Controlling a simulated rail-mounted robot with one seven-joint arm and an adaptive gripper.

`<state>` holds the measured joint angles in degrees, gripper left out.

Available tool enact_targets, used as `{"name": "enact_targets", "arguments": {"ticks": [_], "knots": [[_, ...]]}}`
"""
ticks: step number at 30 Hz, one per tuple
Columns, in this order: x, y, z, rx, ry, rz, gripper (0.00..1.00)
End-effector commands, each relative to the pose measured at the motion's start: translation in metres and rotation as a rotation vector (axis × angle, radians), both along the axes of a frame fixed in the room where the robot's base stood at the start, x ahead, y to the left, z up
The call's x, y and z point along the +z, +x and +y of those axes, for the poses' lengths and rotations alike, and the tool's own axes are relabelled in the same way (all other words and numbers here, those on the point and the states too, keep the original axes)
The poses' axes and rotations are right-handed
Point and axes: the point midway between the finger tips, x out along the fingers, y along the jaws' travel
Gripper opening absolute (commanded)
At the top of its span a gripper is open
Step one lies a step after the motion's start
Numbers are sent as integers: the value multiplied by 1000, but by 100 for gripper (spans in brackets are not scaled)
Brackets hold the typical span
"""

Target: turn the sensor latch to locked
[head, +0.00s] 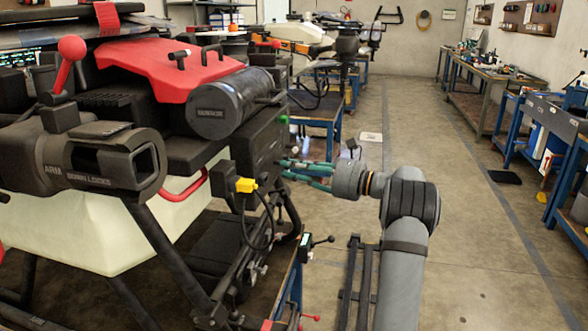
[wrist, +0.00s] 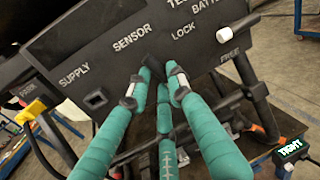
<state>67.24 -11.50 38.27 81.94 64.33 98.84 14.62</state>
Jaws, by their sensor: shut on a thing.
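The sensor latch (wrist: 154,67) is a small black handle on the dark side panel (wrist: 105,48) of the drone, below the printed word SENSOR and left of the word LOCK. My gripper (wrist: 159,76) has teal-wrapped fingers, with their tips closed on the latch from both sides. The fingers hide much of the latch, so its exact angle is hard to tell. In the head view my gripper (head: 284,170) reaches in from the right and its tips meet the drone's dark side panel (head: 262,150). The latch is not clear there.
A yellow connector (head: 246,185) with a black cable sticks out left of my gripper. The drone's black legs and tubes (head: 160,250) stand below. A white-tipped lever (wrist: 228,33) is right of the latch in the wrist view.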

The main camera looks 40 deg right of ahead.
Motion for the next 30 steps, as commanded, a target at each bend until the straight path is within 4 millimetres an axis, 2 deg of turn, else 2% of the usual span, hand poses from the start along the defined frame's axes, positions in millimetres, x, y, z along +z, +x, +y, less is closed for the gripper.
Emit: {"name": "enact_targets", "arguments": {"ticks": [11,30], "knots": [[-9,1,0,1,-122,-91,0],[-11,4,-5,1,-596,-445,0]]}}
